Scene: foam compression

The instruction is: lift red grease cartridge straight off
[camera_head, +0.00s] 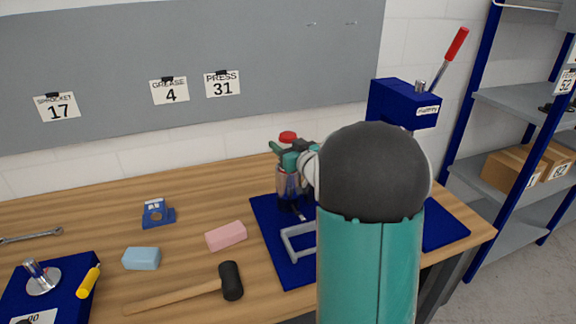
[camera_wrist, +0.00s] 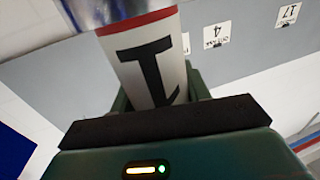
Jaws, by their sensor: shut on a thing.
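The grease cartridge's red top (camera_head: 288,136) shows just above my gripper (camera_head: 292,158), over the blue base plate (camera_head: 266,218). A shiny metal cylinder (camera_head: 291,182) shows upright below the gripper; I cannot tell whether it is part of the cartridge or a separate seat. In the wrist view, the cartridge (camera_wrist: 150,65) has a white label with a black mark, a red band and a silver end. My gripper (camera_wrist: 158,98) is shut around its labelled body, a finger on each side. My arm hides part of the base plate.
A blue press (camera_head: 400,100) with a red-handled lever stands at the right. A pink block (camera_head: 226,236), a blue block (camera_head: 141,258), a mallet (camera_head: 230,281) and a small blue fixture (camera_head: 157,213) lie left of the plate. Bare wooden bench (camera_head: 215,190) lies behind them.

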